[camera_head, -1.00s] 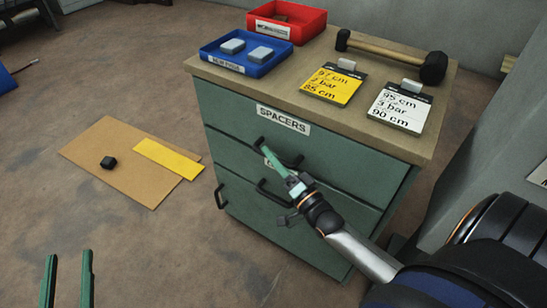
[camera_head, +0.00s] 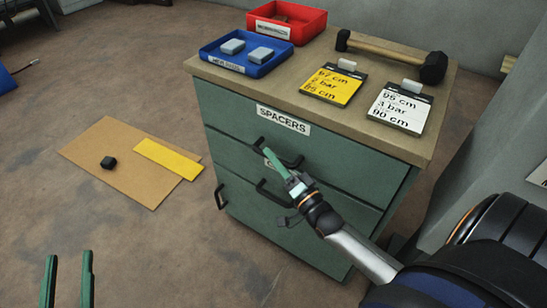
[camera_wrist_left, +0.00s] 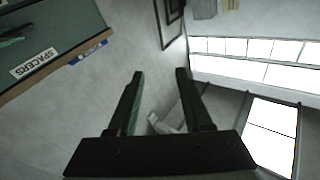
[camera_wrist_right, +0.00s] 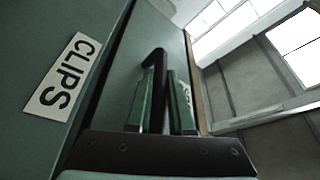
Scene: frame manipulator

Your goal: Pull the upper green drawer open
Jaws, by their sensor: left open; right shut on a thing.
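The upper green drawer (camera_head: 230,120) carries a SPACERS label (camera_head: 283,120) and is in the green cabinet, with its front looking about level with the cabinet. Its black bar handle (camera_head: 293,161) is partly hidden by my right gripper (camera_head: 274,160). In the right wrist view, the handle (camera_wrist_right: 159,62) runs between the two green fingers of my right gripper (camera_wrist_right: 163,80), which is shut on it. My left gripper (camera_head: 69,255) is open and empty over the floor at the lower left; its parted fingers (camera_wrist_left: 160,74) also show in the left wrist view.
A lower drawer with a CLIPS label (camera_wrist_right: 63,75) and its own handle (camera_head: 272,193) lies below. The cabinet top holds a blue tray (camera_head: 246,68), a red bin (camera_head: 314,27), a mallet (camera_head: 433,67) and two note cards. Floor in front carries a cardboard sheet (camera_head: 110,180).

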